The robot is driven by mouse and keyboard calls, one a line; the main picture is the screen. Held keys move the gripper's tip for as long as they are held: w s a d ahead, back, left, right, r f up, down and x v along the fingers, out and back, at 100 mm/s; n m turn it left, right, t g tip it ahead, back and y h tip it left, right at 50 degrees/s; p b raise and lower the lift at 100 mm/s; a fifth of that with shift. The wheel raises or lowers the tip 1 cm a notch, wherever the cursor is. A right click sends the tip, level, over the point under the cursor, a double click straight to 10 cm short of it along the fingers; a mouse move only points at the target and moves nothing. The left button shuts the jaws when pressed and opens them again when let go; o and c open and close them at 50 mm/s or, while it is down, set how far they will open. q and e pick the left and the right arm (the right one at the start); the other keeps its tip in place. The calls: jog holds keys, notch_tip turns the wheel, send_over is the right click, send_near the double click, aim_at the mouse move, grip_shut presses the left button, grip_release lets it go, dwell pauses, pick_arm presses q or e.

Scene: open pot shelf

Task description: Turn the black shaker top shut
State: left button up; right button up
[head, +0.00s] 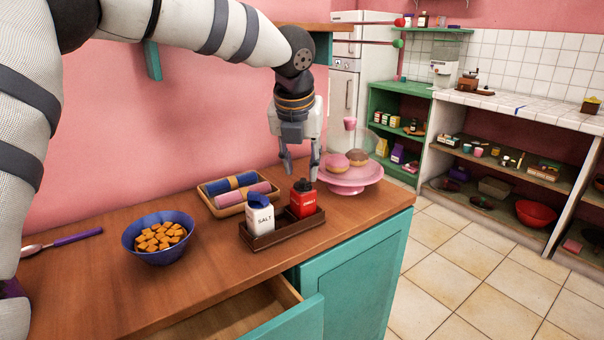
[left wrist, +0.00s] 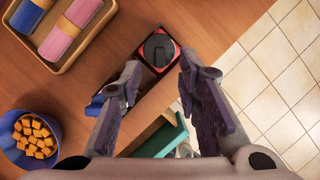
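A red shaker (head: 303,201) with a black top (head: 302,185) stands upright in the right end of a dark wooden caddy (head: 283,235) on the counter. A white salt shaker (head: 261,217) with a blue top stands beside it on the left. My left gripper (head: 300,178) points down just above the red shaker, fingers apart and empty. In the left wrist view the black top (left wrist: 159,48) shows beyond the open fingertips of my left gripper (left wrist: 158,75), and the fingers look clear of it. My right gripper is in neither view.
A wooden tray (head: 238,196) of rolled cloths and a blue bowl (head: 160,254) of orange cubes are to the left. A drawer (head: 230,318) is open at the front.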

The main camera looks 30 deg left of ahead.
aim_at(303, 180)
pick_arm(q)
jog(key=shift+x, duration=1.75)
jog(key=shift+r, duration=0.1)
grip_shut()
